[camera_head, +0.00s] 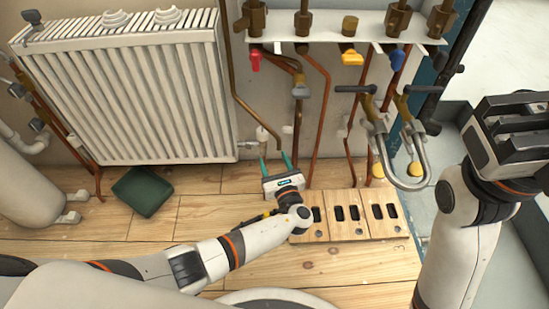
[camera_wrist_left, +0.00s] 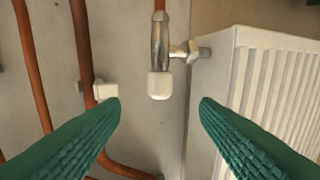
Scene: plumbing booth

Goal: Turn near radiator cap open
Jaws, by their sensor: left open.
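A white cap (camera_wrist_left: 159,86) sits on the end of a chrome valve (camera_wrist_left: 159,40) joined to the radiator's side in the left wrist view. In the head view a small white cap (camera_head: 262,133) shows by the lower right corner of the white radiator (camera_head: 130,95). My left gripper (camera_head: 275,158) is open and empty, just below and in front of this cap. Its green fingers (camera_wrist_left: 160,108) spread on both sides of the cap in the left wrist view, apart from it. My right gripper (camera_head: 518,135) is raised at the far right; its jaws are unclear.
A second white fitting (camera_wrist_left: 105,90) on a copper pipe is close to one finger. Wooden slotted blocks (camera_head: 345,238) lie on the floor beside my left wrist. A green tray (camera_head: 142,191) lies below the radiator. Pipes and coloured valves hang under a white shelf (camera_head: 345,36).

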